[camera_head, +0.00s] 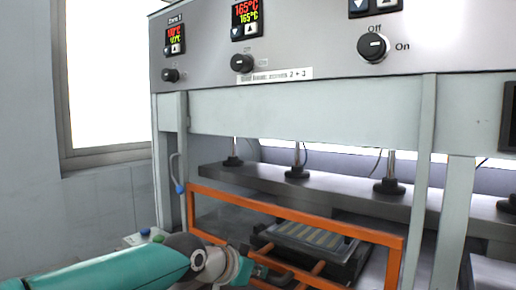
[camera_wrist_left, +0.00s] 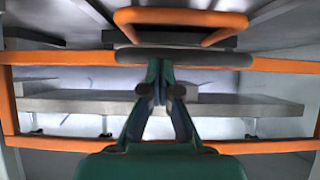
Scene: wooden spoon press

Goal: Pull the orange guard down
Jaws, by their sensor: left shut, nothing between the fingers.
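The orange guard (camera_head: 296,214) is a rectangular frame across the front of the press, below the heavy grey plate. Its bars also span the left wrist view (camera_wrist_left: 60,57), with a dark sleeve (camera_wrist_left: 215,58) on one bar and an orange loop (camera_wrist_left: 180,17) beside it. My left gripper (camera_head: 262,272) is low at the front of the guard in the head view. In the left wrist view its fingers (camera_wrist_left: 160,84) are together and empty, with the tips close to the dark sleeve. Contact cannot be told. My right gripper is not in view.
A dark tray-like mould (camera_head: 310,238) sits behind the guard. The grey plate (camera_head: 340,193) spans the press above it, between upright posts (camera_head: 421,180). The control panel (camera_head: 310,45) with displays and knobs is above. A window (camera_head: 105,75) is at the left.

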